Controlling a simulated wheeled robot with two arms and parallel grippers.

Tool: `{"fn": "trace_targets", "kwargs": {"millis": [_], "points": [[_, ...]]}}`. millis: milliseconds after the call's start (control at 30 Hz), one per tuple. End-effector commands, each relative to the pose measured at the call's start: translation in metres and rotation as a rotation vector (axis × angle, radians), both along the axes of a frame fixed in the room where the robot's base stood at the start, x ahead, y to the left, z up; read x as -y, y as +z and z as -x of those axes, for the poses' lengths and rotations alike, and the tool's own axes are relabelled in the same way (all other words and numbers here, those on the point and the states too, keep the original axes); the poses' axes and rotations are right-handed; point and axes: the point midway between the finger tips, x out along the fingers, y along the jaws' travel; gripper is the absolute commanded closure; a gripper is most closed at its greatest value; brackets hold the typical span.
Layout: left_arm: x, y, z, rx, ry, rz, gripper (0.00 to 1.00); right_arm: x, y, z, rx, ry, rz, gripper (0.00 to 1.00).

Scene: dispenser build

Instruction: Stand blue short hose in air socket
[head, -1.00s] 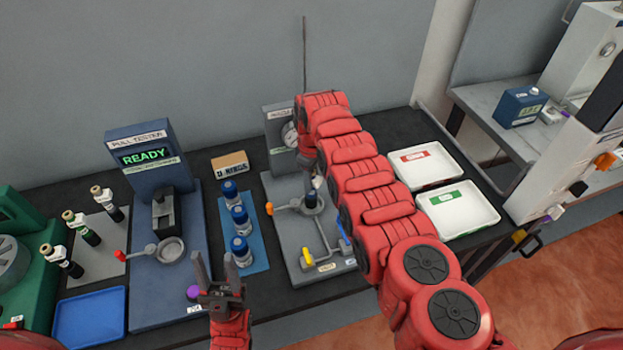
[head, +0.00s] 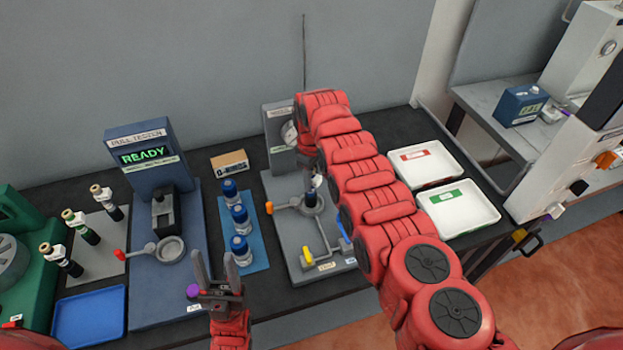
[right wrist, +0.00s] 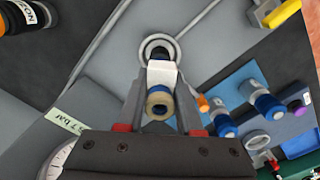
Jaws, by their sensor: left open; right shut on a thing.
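My right gripper (right wrist: 160,118) is shut on the blue short hose (right wrist: 158,104), which has a tan ring end, a white label and blue at its sides. The hose's dark far end overlaps the ringed air socket (right wrist: 174,42) in the right wrist view; I cannot tell how deep it sits. In the head view my right arm covers much of this spot, and the socket's dark round top (head: 311,200) shows just left of it. My left gripper (head: 213,264) is open and empty at the front of the bench.
Blue-capped fittings (head: 238,215) stand on a blue mat left of the grey fixture (head: 290,240), which carries orange and yellow levers. A gauge block (head: 279,118) rises behind. The pull tester (head: 150,165) stands left; two white trays (head: 460,222) lie right.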

Motion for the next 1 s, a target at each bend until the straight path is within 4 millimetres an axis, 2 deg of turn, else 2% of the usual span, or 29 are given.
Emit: {"fn": "trace_targets", "kwargs": {"millis": [633, 667, 700, 1000], "points": [[0.000, -0.012, 0.000, 0.000, 0.000, 0.000, 0.50, 0.000, -0.013, 0.000, 0.000, 0.000, 0.000, 1.00], [0.000, -0.011, 0.000, 0.000, 0.000, 0.000, 0.50, 0.000, -0.011, 0.000, 0.000, 0.000, 0.000, 0.60], [0.000, -0.011, 0.000, 0.000, 0.000, 0.000, 0.50, 0.000, -0.011, 0.000, 0.001, 0.000, 0.001, 0.53], [0.000, -0.010, 0.000, 0.000, 0.000, 0.000, 0.50, 0.000, -0.011, 0.000, 0.000, 0.000, 0.000, 0.53]]}}
